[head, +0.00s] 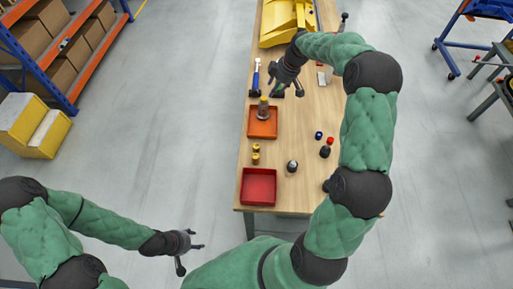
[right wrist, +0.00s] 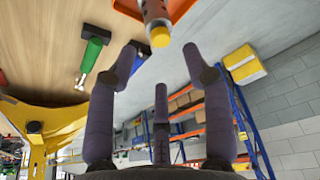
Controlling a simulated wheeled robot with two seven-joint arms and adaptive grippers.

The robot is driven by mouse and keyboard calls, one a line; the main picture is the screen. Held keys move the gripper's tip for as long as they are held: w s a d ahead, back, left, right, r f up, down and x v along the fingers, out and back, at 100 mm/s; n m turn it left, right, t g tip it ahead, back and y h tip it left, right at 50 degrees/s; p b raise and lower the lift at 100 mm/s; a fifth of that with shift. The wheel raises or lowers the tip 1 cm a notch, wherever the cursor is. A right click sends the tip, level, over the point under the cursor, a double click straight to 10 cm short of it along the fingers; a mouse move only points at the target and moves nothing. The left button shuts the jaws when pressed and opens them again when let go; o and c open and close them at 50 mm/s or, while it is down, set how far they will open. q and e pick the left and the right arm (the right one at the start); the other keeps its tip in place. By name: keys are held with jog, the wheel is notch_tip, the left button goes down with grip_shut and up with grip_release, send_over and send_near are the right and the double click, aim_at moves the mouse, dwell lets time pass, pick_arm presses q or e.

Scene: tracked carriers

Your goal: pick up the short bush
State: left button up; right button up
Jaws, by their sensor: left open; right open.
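Two small brass pieces (head: 256,153) stand one behind the other on the table between the orange and red trays; I cannot tell whether either is the short bush. A taller grey part with a yellow-brown top (head: 263,108) stands in the orange tray (head: 262,130). In the right wrist view a cylinder with a yellow end (right wrist: 160,36) shows beyond the fingers, not between them. My right gripper (head: 287,89) is open and empty above the table, behind the orange tray; its spread fingers show in the right wrist view (right wrist: 160,75). My left gripper (head: 190,256) is open and empty over the floor.
A red tray (head: 258,200) lies at the table's near edge. A dark cylinder (head: 292,166), a red-topped black item (head: 326,149) and a small blue piece (head: 318,135) stand to the right. A blue-handled tool (head: 256,77) and a yellow structure (head: 285,22) are farther back.

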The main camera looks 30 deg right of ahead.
jog(key=s+a+f+n+g+b, duration=0.1)
jog(key=s+a+f+n+g, duration=0.1)
jog(key=s+a+f+n, duration=0.4)
jog(key=n+g+h+b, duration=0.1)
jog(key=n+h, duration=0.1)
jog(key=n, duration=0.5)
send_near(256, 146)
notch_tip(256, 146, down, 5)
jog(key=shift+w+f+b, duration=0.15)
jog(key=shift+f+b, duration=0.1)
jog(key=shift+b, duration=0.4)
notch_tip(256, 146, down, 5)
jog(key=shift+w+f+b, duration=0.1)
jog(key=shift+b, duration=0.6)
grip_shut()
